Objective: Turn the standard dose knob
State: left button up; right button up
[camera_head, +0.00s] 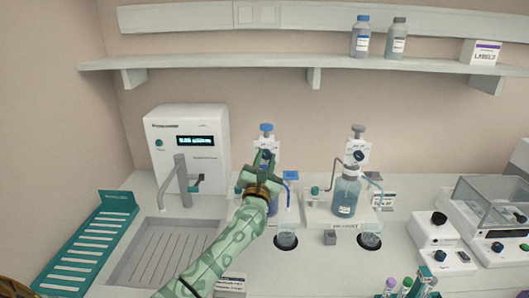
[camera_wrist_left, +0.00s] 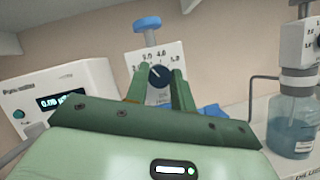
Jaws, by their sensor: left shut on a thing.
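The dark blue dose knob (camera_wrist_left: 158,75) sits on a white numbered dial plate (camera_wrist_left: 140,59) under a blue cap (camera_wrist_left: 147,24). In the head view this is the left dispenser, with its blue cap (camera_head: 266,128). My left gripper (camera_head: 265,158) reaches up in front of that dispenser. In the left wrist view, its two green fingers (camera_wrist_left: 160,82) stand on either side of the knob, shut on it. The gripper hides much of the dispenser's bottle. My right gripper is not in view.
A second dispenser with a grey cap (camera_head: 358,131) and clear bottle (camera_head: 346,190) stands to the right. A white machine (camera_head: 187,140), tap (camera_head: 181,180) and sink (camera_head: 160,252) are on the left. A balance (camera_head: 490,212) is at the far right, with tubes at the front.

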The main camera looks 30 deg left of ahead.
pick_arm(q)
jog(key=m+h+p, duration=0.1)
jog(key=m+p, duration=0.2)
jog(key=m+h+p, duration=0.2)
jog(key=m+p, duration=0.1)
jog(key=m+h+p, duration=0.1)
jog(key=m+p, duration=0.2)
jog(key=m, duration=0.1)
jog(key=shift+s+r+g, duration=0.1)
jog(key=shift+r+g, duration=0.2)
jog(key=shift+g, duration=0.1)
jog(key=shift+f+m+g+h+p, duration=0.2)
jog(key=shift+m+g+h+p, duration=0.15)
jog(key=shift+m+p, duration=1)
jog(key=o, duration=1)
